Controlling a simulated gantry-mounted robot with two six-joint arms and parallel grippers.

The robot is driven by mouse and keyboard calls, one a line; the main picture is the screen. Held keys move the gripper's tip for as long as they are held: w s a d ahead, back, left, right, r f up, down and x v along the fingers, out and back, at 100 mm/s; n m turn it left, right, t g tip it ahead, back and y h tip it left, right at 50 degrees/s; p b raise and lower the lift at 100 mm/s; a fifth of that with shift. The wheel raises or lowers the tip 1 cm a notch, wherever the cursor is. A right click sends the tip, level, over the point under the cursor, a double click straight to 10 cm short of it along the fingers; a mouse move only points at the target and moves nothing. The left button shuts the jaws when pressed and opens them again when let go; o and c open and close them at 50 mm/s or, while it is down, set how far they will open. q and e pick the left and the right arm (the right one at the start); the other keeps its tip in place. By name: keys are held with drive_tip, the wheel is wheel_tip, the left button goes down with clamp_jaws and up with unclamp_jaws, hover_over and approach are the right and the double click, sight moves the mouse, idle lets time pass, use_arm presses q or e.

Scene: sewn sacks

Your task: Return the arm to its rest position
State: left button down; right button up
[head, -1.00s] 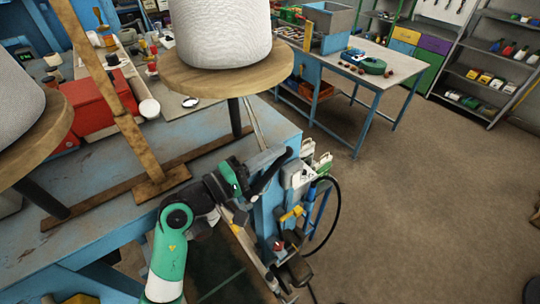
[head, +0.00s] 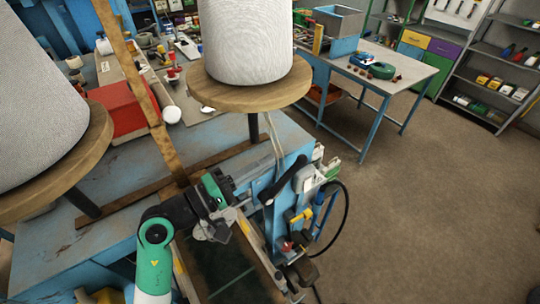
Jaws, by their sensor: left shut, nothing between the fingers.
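My left arm comes in from the lower left, with a green and white link and a dark wrist with a green band. My left gripper (head: 219,234) is the grey part hanging below that wrist. It is shut and empty, and it appears in front of the blue sewing machine's left side. The fingertips are small and hard to make out. The sewing machine (head: 268,218) has a black lever and a dark cable on its right. No sack is clearly visible. My right gripper is out of view.
Large white thread cones stand on round wooden plates (head: 262,97) (head: 20,195). A slanted wooden post (head: 140,80) rises left of my wrist. A red box (head: 122,110) sits on the blue table behind. A second table (head: 400,78) and shelves are far right. The right floor is open.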

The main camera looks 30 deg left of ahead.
use_arm(q)
drive_tip(key=shift+s+a+r, duration=0.35)
drive_tip(key=shift+s+a, duration=0.05)
drive_tip(key=shift+s, duration=0.3)
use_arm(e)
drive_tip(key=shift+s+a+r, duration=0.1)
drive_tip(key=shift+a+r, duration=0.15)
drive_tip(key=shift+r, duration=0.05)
